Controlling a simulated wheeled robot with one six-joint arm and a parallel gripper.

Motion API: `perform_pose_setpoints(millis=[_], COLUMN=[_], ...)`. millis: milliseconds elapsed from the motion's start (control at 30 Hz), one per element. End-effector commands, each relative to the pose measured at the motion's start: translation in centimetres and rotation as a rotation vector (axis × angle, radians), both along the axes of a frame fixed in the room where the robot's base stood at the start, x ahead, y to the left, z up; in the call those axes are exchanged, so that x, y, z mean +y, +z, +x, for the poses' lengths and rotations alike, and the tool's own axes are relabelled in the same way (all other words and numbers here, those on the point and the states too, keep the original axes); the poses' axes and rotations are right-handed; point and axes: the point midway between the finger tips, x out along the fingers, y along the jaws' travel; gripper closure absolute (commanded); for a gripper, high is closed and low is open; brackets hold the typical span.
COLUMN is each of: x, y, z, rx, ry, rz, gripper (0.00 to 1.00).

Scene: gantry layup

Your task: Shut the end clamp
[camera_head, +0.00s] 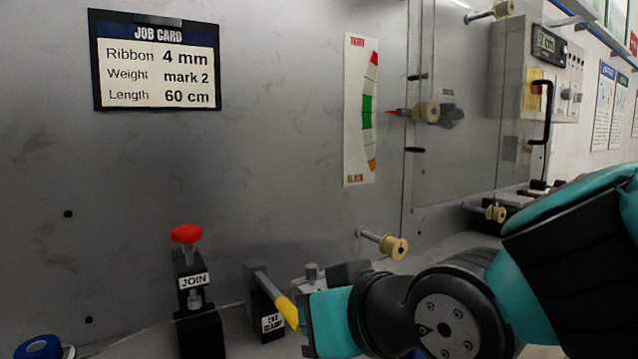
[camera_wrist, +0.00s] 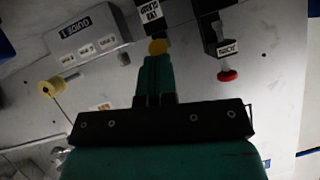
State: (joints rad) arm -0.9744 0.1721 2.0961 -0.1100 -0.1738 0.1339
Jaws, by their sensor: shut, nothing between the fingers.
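The end clamp (camera_head: 266,318) is a dark block with a white label, low in the middle of the head view. Its grey lever with a yellow handle (camera_head: 285,308) slants down toward the lower right. The clamp's label (camera_wrist: 151,13) and the yellow handle end (camera_wrist: 157,46) show at the top of the wrist view. My gripper (camera_wrist: 155,60) is shut and empty, its teal fingertips right at the handle end. I cannot tell whether they touch it. In the head view the fingertips are hard to make out beside the handle.
The JOIN press with its red knob (camera_head: 187,233) stands left of the clamp. A grey guide block (camera_wrist: 90,38) lies on the other side. A yellow roller (camera_head: 393,246) sticks out from the panel above my wrist. A blue round thing (camera_head: 38,347) sits at lower left.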

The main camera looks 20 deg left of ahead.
Motion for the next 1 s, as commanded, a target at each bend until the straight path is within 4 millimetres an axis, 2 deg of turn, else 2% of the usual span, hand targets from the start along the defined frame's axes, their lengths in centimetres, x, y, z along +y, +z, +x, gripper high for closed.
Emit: perform_pose_setpoints(millis=[367,467,600,800,1000], x=[0.0,-0.3,-1.0,-4.6,-7.3], y=[0.1,1.5,4.6,6.6,8.5], z=[-0.1,-0.1,0.0,-1.8,-3.1], rx=[0.004,0.003,-0.002,-0.004,-0.003], ry=[0.003,0.003,0.005,0.003,0.002], rz=[-0.004,-0.001,0.001,0.004,0.003], gripper=[1.00,1.00,1.00,1.00,1.00])
